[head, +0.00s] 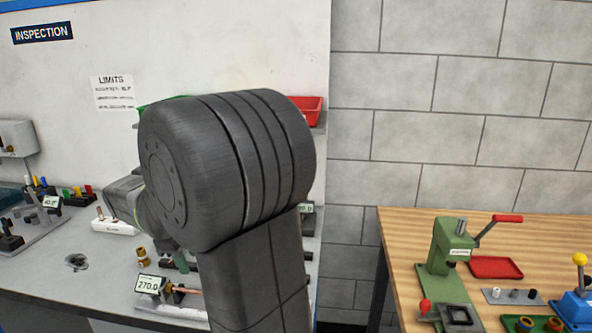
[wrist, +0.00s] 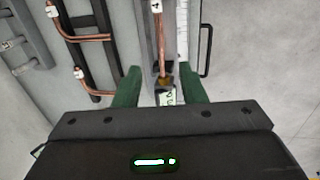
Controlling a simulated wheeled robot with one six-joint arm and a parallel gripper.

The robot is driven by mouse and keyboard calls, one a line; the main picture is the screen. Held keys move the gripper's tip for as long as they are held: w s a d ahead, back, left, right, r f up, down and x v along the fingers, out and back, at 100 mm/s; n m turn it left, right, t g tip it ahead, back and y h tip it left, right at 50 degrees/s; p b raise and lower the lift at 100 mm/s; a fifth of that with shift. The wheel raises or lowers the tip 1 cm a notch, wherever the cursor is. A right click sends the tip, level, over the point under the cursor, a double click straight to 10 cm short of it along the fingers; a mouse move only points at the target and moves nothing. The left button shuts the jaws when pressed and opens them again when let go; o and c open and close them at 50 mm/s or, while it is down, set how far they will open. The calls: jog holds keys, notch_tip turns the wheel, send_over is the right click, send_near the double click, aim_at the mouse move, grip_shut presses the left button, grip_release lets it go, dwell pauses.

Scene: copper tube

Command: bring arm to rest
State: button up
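In the wrist view my gripper (wrist: 160,88) points two green fingers forward with a wide gap between them, so it is open. A straight copper tube (wrist: 162,45) shows in line with that gap, in a grey channel; I cannot tell how far below the fingers it is, and neither finger visibly touches it. A small fixture with a display (wrist: 166,97) shows at its near end. A copper tube end (head: 188,291) shows by the 270.0 display (head: 149,284) on the grey bench.
Bent copper tubes (wrist: 92,38) sit on a dark rack at left in the wrist view. In the head view, bench fixtures (head: 40,222) stand at left and a red bin (head: 305,110) is behind my arm. A wooden table (head: 408,250) with a green press (head: 447,247) is at right.

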jog(key=f, duration=0.4)
jog(key=w+f, duration=0.1)
jog(key=f, duration=0.3)
jog(key=w+f, duration=0.1)
jog(key=f, duration=0.3)
jog(key=shift+w+d, duration=0.15)
jog(key=shift+w, duration=0.05)
jog(key=shift+r, duration=0.2)
